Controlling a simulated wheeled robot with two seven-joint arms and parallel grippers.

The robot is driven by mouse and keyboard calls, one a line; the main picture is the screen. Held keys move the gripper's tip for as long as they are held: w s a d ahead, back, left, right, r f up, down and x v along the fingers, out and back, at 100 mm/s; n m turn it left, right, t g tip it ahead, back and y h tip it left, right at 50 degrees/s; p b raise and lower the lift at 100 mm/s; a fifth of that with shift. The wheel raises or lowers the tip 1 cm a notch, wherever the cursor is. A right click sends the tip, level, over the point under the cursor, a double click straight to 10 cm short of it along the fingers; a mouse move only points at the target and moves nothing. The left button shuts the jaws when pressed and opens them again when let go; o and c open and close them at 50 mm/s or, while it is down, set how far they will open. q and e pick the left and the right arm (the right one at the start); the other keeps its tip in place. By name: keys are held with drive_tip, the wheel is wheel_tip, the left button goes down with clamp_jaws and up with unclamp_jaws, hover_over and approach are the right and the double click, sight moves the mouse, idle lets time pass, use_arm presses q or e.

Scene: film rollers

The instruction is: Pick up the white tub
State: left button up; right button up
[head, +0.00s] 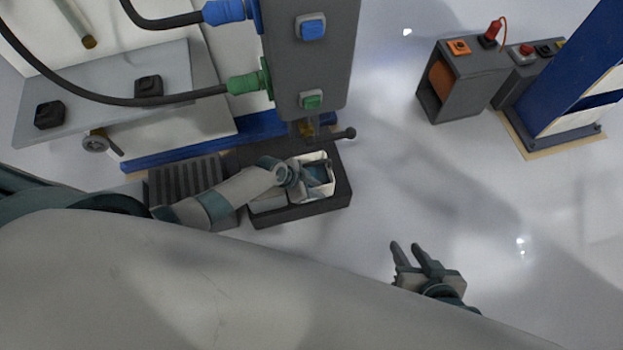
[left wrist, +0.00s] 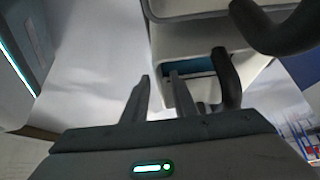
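The white tub (head: 326,190) sits in a black tray (head: 258,214) on the floor in the head view, below the grey machine panel. My left gripper (head: 317,172) is over the tub, and its arm hides part of the tub's left side. In the left wrist view the tub (left wrist: 161,66) shows at the upper middle. The fingers of my left gripper (left wrist: 160,76) are apart there, one on each side of a tub wall; I cannot tell whether either touches it. My right gripper (head: 408,246) is open and empty above the floor, right of the tray.
A grey machine panel (head: 310,60) with a blue and a green plug hangs over the tray. A dark ribbed block (head: 185,180) lies left of it. A grey box (head: 458,82) and a blue post (head: 570,70) stand upper right. The floor between is clear.

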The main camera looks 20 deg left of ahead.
use_arm(q)
drive_tip(key=shift+c, duration=0.3)
clamp_jaws()
drive_tip(key=shift+d, duration=0.1)
idle(1.4)
